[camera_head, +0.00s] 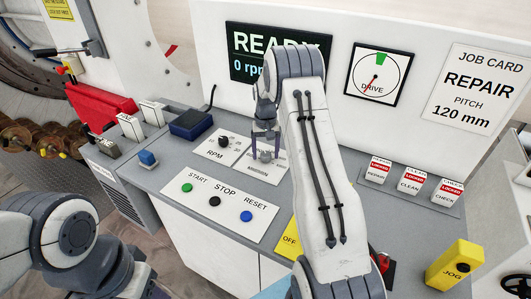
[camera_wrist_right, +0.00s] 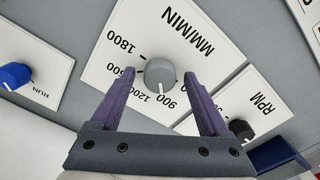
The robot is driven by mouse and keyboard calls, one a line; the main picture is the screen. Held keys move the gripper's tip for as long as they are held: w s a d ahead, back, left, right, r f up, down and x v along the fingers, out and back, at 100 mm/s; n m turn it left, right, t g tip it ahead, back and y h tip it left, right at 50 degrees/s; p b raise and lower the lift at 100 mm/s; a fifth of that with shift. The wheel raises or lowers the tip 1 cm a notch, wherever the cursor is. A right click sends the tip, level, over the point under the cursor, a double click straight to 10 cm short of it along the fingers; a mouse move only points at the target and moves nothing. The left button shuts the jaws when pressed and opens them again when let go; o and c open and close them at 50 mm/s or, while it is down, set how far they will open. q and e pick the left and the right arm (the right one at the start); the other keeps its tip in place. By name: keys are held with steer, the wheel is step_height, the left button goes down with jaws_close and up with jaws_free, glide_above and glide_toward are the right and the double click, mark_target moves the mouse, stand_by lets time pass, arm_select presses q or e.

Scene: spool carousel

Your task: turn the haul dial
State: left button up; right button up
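The haul dial looks to be the grey round knob (camera_wrist_right: 160,73) on the white MM/MIN plate (camera_wrist_right: 115,62), seen in the right wrist view. Its white mark points toward the bottom of the picture, between the 1200 and 900 figures. My right gripper (camera_wrist_right: 159,78) is open, with one purple finger on each side of the knob and a visible gap at both. In the head view the right gripper (camera_head: 266,150) points down over the same grey knob (camera_head: 265,156), partly hiding its plate.
The black RPM knob (camera_head: 224,142) is close on the left. Start, stop and reset buttons sit on a white plate (camera_head: 219,207) in front. A blue RUN knob (camera_wrist_right: 14,75) shows in the wrist view. The display (camera_head: 248,55) reads READY, 0 rpm, partly hidden by my arm.

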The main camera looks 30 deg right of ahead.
mark_target(265, 153)
steer(key=shift+r, duration=0.1)
steer(key=shift+r, duration=0.4)
step_height(265, 153, up, 10)
steer(key=b, duration=0.2)
steer(key=shift+f, duration=0.25)
steer(key=s+a+r+n, duration=0.2)
steer(key=s+a, duration=0.2)
steer(key=a, duration=0.4)
steer(key=s+a+r+n, duration=0.15)
steer(key=s+a, duration=0.25)
steer(key=a, duration=0.5)
steer(key=s+a+r+n, duration=0.1)
steer(key=s+a+n, duration=0.25)
steer(key=a, duration=0.45)
steer(key=s+a+f+n, duration=0.1)
steer(key=s+a+n, duration=0.2)
steer(key=s, duration=0.8)
steer(key=s+a+f+n+y, duration=0.1)
steer(key=s+a, duration=0.3)
steer(key=s, duration=0.8)
steer(key=shift+s+a+f+n, duration=0.2)
steer(key=shift+f+n, duration=0.1)
steer(key=shift+n, duration=0.6)
